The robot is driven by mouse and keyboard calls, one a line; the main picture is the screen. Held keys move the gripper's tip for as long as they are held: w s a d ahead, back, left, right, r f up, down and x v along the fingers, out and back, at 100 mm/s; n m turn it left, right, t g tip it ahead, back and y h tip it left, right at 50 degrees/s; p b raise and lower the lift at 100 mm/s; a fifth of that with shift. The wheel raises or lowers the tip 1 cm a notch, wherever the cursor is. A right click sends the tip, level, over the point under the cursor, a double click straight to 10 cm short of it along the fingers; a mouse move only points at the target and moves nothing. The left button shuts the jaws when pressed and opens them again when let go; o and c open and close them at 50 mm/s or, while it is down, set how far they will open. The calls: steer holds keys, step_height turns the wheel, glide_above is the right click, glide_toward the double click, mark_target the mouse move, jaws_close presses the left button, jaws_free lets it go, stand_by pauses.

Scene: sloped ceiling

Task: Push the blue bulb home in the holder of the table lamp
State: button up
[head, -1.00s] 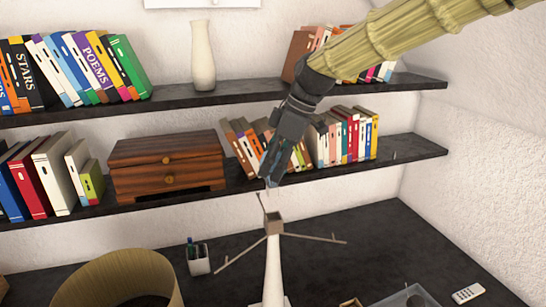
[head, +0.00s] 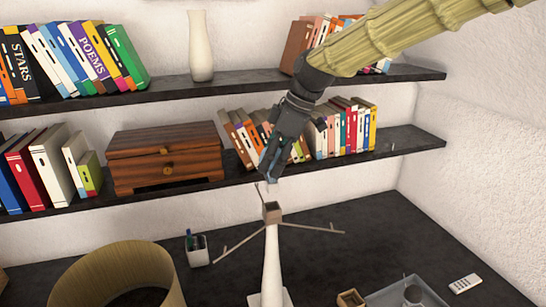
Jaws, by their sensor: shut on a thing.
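The table lamp has a white stem (head: 271,265) on the dark desk, with a small brown square holder (head: 272,212) on top and thin arms spreading from it. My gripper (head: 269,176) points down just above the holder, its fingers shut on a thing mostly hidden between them. A small pale tip, likely part of the bulb (head: 271,187), shows under the fingers. Its blue colour cannot be made out. A small gap seems to show between this tip and the holder; one lamp arm rises just left of it.
A tan lampshade (head: 75,285) stands at the front left of the desk (head: 345,215). A pen cup (head: 197,251) is left of the lamp. A grey tray (head: 430,290), a small wooden box (head: 350,298) and a remote (head: 465,283) are right. Shelves with books (head: 345,130) and a wooden chest (head: 165,160) are behind.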

mark_target(275, 181)
steer(key=shift+f+b, duration=1.2)
steer(key=shift+f, duration=2.3)
steer(key=shift+f, duration=0.1)
steer(key=o, duration=1.1)
steer(key=shift+c, duration=0.2)
